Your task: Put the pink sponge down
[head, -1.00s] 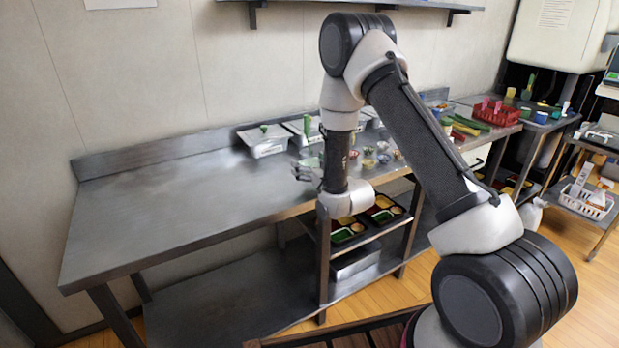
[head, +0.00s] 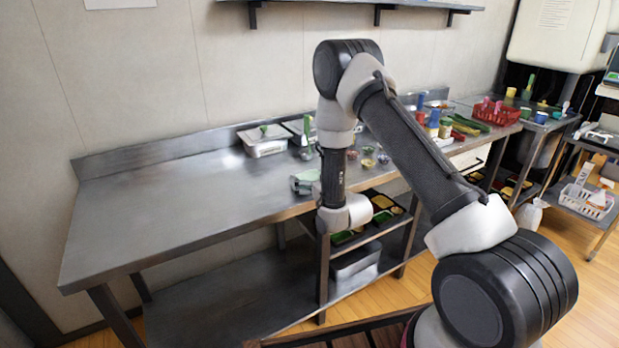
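I cannot make out the pink sponge for certain in the head view. Small pink items (head: 487,103) stand by a red basket (head: 497,114) at the far right end of the counters, too small to identify. My gripper (head: 301,184) is low over the front part of the steel counter (head: 190,200), just left of my wrist. It is small and partly hidden by the wrist, so its opening and anything in it cannot be told. A pale green patch (head: 308,176) shows right at the gripper; whether it is held or behind is unclear.
The left half of the counter is bare. Steel containers (head: 264,140) stand along its back, and small bowls (head: 368,150) lie right of my wrist. Bottles (head: 433,122) and green vegetables (head: 465,124) are farther right. Bento trays (head: 385,208) sit on the shelf below.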

